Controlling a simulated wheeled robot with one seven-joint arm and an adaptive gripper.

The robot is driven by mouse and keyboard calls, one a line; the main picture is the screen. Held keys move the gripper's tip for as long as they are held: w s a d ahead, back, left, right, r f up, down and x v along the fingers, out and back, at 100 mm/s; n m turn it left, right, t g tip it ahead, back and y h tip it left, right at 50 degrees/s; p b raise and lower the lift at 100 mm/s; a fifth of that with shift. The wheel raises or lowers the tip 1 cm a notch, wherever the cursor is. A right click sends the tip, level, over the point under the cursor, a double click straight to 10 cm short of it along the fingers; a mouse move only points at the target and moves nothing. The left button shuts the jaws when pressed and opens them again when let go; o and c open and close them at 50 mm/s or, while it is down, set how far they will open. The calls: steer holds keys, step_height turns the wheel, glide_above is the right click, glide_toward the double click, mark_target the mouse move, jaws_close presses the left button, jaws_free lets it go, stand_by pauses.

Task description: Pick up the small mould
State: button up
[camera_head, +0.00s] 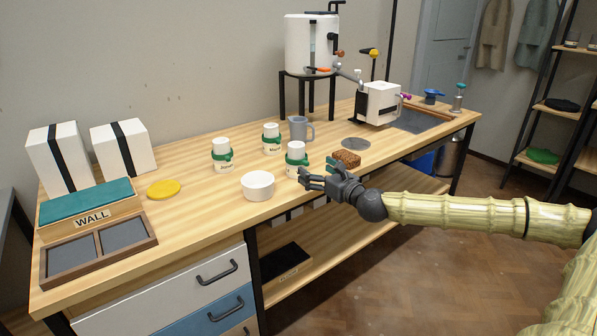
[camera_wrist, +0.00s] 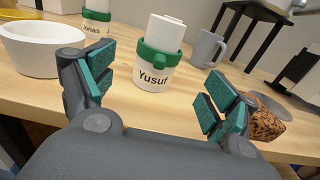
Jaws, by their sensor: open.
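No label marks a mould. Two white blocks with black straps stand at the back left of the table in the head view: a taller one (camera_head: 48,150) and a lower one (camera_head: 108,148). The lower one looks most like the small mould, but I cannot be sure. My gripper (camera_head: 308,178) is far to their right, at the table's front edge, open and empty. In the wrist view its spread teal-padded fingers (camera_wrist: 158,98) face a white jar (camera_wrist: 155,82) with a green collar, labelled Yusuf. The jar stands upright beyond the fingertips.
A white bowl (camera_head: 258,183), a yellow disc (camera_head: 163,189), other green-collared jars (camera_head: 222,153) and a grey mug (camera_head: 299,128) stand on the table. A brown sponge-like block (camera_head: 346,159) lies near my gripper.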

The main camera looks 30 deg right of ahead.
mark_target(307, 166)
steer(key=shift+w+a+f+b, duration=0.1)
steer(key=shift+w+a+b, duration=0.25)
steer(key=shift+w, duration=0.1)
steer(key=shift+w+d+b, duration=0.2)
steer(key=shift+w+b, duration=0.55)
steer(key=shift+w, duration=0.15)
steer(key=shift+w+a+b, duration=0.2)
steer(key=shift+w+b, duration=0.2)
steer(key=shift+w, duration=0.65)
steer(key=shift+w, duration=0.1)
steer(key=shift+w+a+b, duration=0.1)
steer(key=shift+w+b, duration=0.45)
steer(key=shift+w, duration=1.9)
steer(key=c, duration=1.2)
